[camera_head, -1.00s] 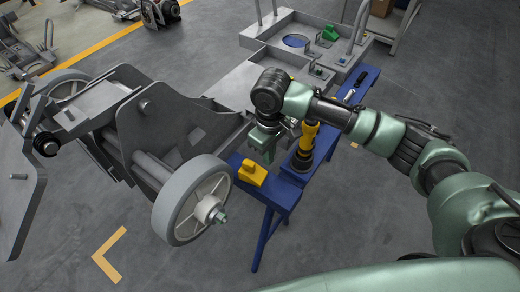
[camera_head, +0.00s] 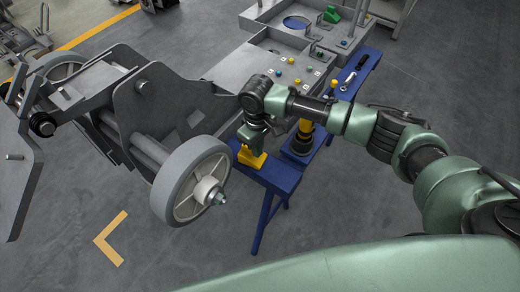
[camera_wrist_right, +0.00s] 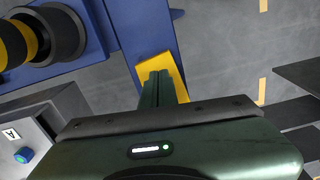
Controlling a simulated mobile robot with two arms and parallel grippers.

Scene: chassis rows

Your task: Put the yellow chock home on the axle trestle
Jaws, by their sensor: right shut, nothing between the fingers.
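The yellow chock (camera_head: 252,159) sits on the near end of a blue trestle (camera_head: 272,176), close beside the wheel. It also shows in the right wrist view (camera_wrist_right: 151,62), partly covered by my fingers. My right gripper (camera_head: 257,148) is over the chock, pointing down, with its fingers shut and nothing between them. In the right wrist view its fingers (camera_wrist_right: 165,76) overlap the chock; I cannot tell whether they touch it. My left gripper is not in view.
The grey wheel (camera_head: 190,181) of a large chassis stands left of the chock. A yellow-and-black cylinder (camera_head: 304,132) stands on the blue trestle behind it. A grey panel with coloured knobs (camera_head: 285,72) lies beyond. Open floor is in front.

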